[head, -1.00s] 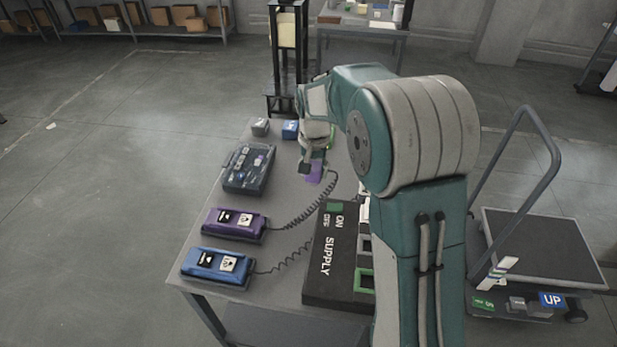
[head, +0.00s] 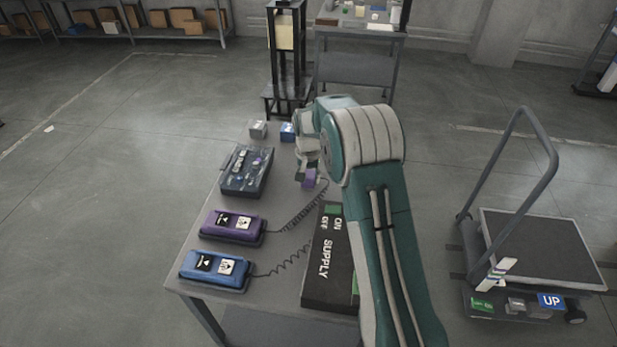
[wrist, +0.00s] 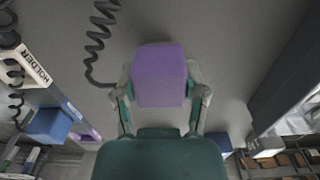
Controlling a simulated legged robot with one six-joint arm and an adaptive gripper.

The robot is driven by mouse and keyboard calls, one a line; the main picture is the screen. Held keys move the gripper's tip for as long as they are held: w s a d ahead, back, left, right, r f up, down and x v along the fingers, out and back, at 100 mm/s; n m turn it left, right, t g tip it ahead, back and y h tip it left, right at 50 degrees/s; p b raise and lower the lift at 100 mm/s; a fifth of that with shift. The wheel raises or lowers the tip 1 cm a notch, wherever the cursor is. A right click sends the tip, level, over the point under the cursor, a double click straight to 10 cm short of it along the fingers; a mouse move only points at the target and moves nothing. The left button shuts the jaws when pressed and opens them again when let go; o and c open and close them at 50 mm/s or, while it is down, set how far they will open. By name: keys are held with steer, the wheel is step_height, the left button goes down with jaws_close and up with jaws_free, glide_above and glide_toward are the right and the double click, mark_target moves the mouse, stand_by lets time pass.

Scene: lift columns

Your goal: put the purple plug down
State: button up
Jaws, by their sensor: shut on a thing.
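The purple plug (head: 310,178) is a small purple block with a coiled dark cord that runs to the purple handset-like box (head: 232,225) on the table. My gripper (head: 306,170) is shut on the plug, over the table behind the supply box. In the wrist view the plug (wrist: 160,76) sits between both fingers, and the coiled cord shows at upper left. Whether the plug touches the tabletop is hard to tell.
The table (head: 215,285) also bears a blue box (head: 215,268) with its own cord, a dark supply box (head: 325,270), a dark tray-like panel (head: 247,171), a grey block (head: 258,129) and a blue block (head: 288,131). A cart (head: 540,250) stands at right.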

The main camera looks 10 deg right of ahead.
steer(key=o, duration=1.1)
steer(key=shift+c, duration=0.2)
